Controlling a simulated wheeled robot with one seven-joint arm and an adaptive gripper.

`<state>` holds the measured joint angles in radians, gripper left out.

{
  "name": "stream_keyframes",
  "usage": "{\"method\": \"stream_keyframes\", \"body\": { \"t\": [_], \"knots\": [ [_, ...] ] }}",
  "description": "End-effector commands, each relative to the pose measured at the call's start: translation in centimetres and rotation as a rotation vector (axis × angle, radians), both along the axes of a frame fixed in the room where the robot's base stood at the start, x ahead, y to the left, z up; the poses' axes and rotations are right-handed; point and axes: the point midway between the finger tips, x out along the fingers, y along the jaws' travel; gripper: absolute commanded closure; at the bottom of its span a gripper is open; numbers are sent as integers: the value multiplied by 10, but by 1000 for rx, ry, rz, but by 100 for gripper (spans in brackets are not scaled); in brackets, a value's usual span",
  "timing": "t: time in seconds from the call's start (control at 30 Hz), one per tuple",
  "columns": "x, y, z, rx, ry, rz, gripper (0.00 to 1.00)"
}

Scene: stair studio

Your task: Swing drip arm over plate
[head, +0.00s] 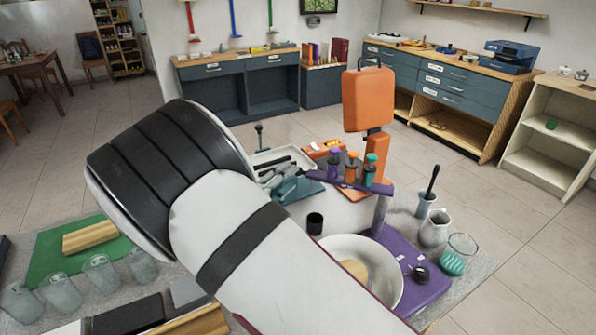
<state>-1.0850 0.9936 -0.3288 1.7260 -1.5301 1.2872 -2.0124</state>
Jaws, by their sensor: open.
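A purple drip arm (335,182) holds three small bottles with purple, orange and green parts. It sits on a grey post (379,214) that rises behind a round white plate (392,280). The arm reaches left from the post, beyond the plate's far rim. My arm crosses the middle of the head view, and my gripper does not show.
A tall orange panel (368,100) stands behind the drip arm. A tray of tools (284,160) and a black cup (314,223) are left of it. A pitcher (434,228) and glass (458,255) stand right. Several cups and a green mat (50,256) lie left.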

Motion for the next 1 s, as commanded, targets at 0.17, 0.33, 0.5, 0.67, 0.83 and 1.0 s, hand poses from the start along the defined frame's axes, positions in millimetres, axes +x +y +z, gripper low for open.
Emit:
{"method": "stream_keyframes", "body": {
  "t": [0.17, 0.33, 0.5, 0.67, 0.83, 1.0],
  "knots": [
    [24, -17, 0, 0, 0, -1, 60],
    [37, -25, 0, 1, -1, -1, 60],
    [41, -27, 0, 1, 1, 0, 60],
    [41, -27, 0, 1, 1, 0, 60],
    [41, -27, 0, 1, 1, 0, 89],
    [41, -27, 0, 1, 1, 0, 100]
  ]
}}
